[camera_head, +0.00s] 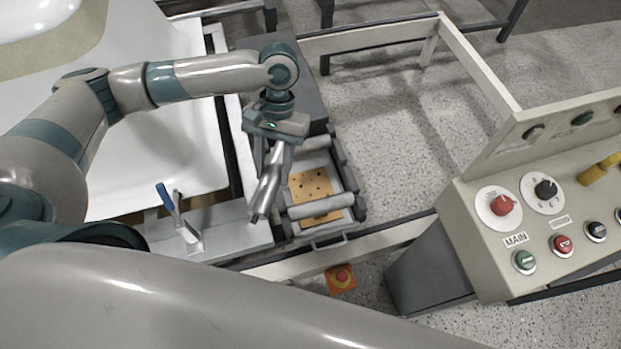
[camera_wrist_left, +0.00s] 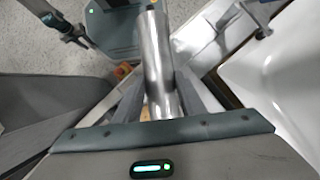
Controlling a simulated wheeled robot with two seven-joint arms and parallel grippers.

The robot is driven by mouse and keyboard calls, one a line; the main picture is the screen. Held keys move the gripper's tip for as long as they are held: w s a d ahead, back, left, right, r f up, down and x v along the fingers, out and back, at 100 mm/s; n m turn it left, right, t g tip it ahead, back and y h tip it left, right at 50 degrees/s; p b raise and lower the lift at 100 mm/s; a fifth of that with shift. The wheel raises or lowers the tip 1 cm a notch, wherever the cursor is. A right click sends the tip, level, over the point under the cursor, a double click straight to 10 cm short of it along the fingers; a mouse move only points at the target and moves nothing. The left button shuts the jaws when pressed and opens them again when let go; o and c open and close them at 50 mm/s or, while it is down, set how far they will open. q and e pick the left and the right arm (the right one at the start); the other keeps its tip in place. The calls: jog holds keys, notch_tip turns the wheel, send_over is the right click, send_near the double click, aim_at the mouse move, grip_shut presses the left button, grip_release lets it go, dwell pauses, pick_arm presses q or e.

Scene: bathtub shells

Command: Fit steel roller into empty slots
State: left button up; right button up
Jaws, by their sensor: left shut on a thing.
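My left gripper (camera_head: 274,150) is shut on a steel roller (camera_head: 266,190), which hangs tilted below it in the head view. The roller also shows as a bright metal cylinder between the fingers in the left wrist view (camera_wrist_left: 158,65). Right of the held roller is a frame (camera_head: 345,175) with a brown perforated plate (camera_head: 310,184) inside. A light roller (camera_head: 320,205) lies across the near end of the plate, and another roller (camera_head: 314,143) lies across the far end. Part of the frame is hidden behind my gripper.
A blue-handled lever clamp (camera_head: 168,200) stands on the grey ledge left of the frame. A white tub shell (camera_head: 170,160) is farther left. A control panel (camera_head: 550,210) stands at right. Pale rails (camera_head: 370,238) border the frame, with open speckled floor beyond.

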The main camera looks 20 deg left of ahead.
jog(key=o, duration=0.3)
pick_arm(q)
jog(key=shift+w+d+f+m, duration=0.25)
jog(key=shift+w+f+m, duration=0.05)
jog(key=shift+m, duration=0.3)
jog(key=w+d+f+n+t+h+b, duration=0.1)
jog(key=w+d+f+n+t+b, duration=0.3)
jog(key=w+n, duration=0.7)
jog(key=w+d+f+n+t+h+b, duration=0.1)
jog(key=w+d+f+n+t+b, duration=0.3)
jog(key=n, duration=1)
jog(key=w+d+f, duration=0.3)
jog(key=w+f, duration=0.2)
jog(key=w, duration=0.2)
jog(key=shift+w+n+t+h+b, duration=0.2)
jog(key=shift+n+t+h+b, duration=0.1)
jog(key=shift+t+b, duration=0.1)
pick_arm(e)
jog(key=w+a, duration=0.1)
jog(key=w, duration=0.3)
jog(key=w+a+r+t, duration=0.1)
jog(key=w, duration=0.4)
jog(key=w+a+t, duration=0.1)
jog(key=w, duration=0.4)
jog(key=shift+a+r, duration=0.15)
jog(key=shift+r, duration=0.05)
